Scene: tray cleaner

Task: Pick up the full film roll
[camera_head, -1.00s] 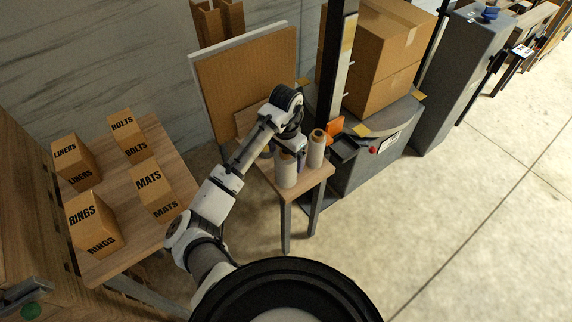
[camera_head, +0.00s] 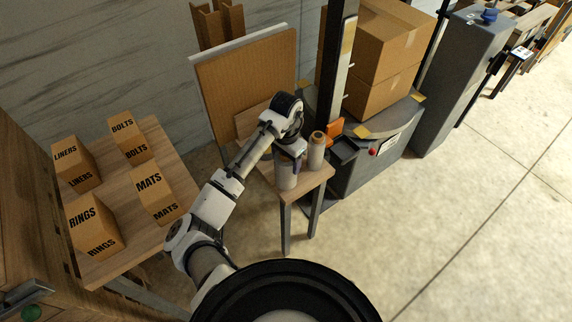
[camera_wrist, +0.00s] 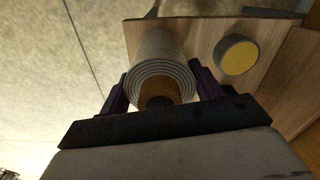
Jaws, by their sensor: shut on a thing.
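A white film roll with a brown core stands on the small wooden table (camera_head: 313,180). In the wrist view this film roll (camera_wrist: 158,52) sits between the two fingers of my gripper (camera_wrist: 158,92), with a finger at each side. My gripper (camera_head: 287,160) is shut on it near its top, and partly hides it in the head view, where the roll (camera_head: 286,179) shows below the gripper. I cannot tell whether the held roll still touches the table.
A round yellow-topped thing (camera_wrist: 238,56) lies on the table beside the held roll. A wrapping machine (camera_head: 372,150) with stacked cartons (camera_head: 378,60) stands close right. A brown board (camera_head: 247,85) stands behind. Labelled boxes (camera_head: 152,192) are on the left table.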

